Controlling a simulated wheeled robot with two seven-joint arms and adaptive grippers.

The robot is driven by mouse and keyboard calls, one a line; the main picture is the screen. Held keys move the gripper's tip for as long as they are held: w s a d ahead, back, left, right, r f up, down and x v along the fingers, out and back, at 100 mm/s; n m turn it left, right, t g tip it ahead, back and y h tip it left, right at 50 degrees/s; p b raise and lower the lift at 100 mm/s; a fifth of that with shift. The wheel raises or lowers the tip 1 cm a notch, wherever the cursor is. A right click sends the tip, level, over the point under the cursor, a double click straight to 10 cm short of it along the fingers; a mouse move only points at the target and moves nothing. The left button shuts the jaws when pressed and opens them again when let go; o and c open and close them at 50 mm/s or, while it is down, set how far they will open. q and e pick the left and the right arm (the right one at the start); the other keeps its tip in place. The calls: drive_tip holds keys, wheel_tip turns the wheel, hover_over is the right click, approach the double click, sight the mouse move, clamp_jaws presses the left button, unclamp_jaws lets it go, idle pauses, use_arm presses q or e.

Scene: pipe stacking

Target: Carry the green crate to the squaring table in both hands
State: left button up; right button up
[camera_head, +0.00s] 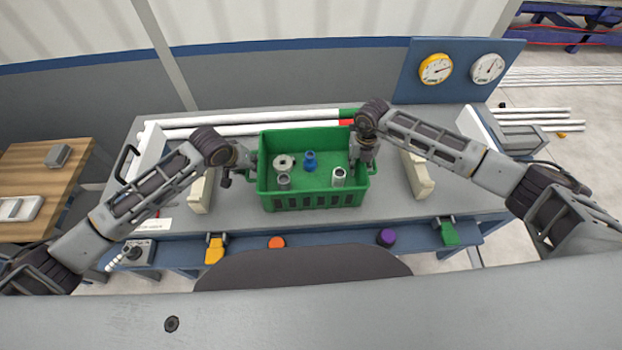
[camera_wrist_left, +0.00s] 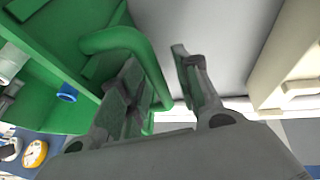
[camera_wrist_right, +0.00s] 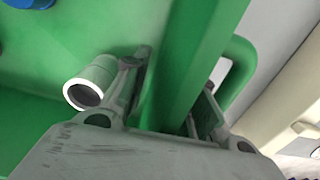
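The green crate (camera_head: 318,200) sits on the grey bench between my two arms. Inside are several fittings, including a blue one (camera_head: 309,161) and grey ones (camera_head: 284,182). My left gripper (camera_head: 238,165) is at the crate's left end. In the left wrist view its fingers (camera_wrist_left: 158,72) are apart, with the crate's green handle (camera_wrist_left: 153,65) between them and a gap beside the outer finger. My right gripper (camera_head: 362,160) is at the right end. In the right wrist view its fingers (camera_wrist_right: 176,82) are apart on either side of the crate's end wall; contact is unclear.
The grey bench (camera_head: 400,207) has cream blocks (camera_head: 201,191) (camera_head: 417,175) beyond each crate end. White pipes (camera_head: 250,129) lie behind it. Two gauges (camera_head: 436,68) (camera_head: 487,68) stand back right. A wooden table (camera_head: 35,185) is at left. Coloured clamps and knobs (camera_head: 387,237) line the front edge.

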use_arm(q)
drive_tip(key=shift+r, duration=0.1)
drive_tip(key=v, duration=1.2)
use_arm(e)
drive_tip(key=shift+r, duration=0.15)
idle(0.4)
drive_tip(key=shift+r, duration=5.85)
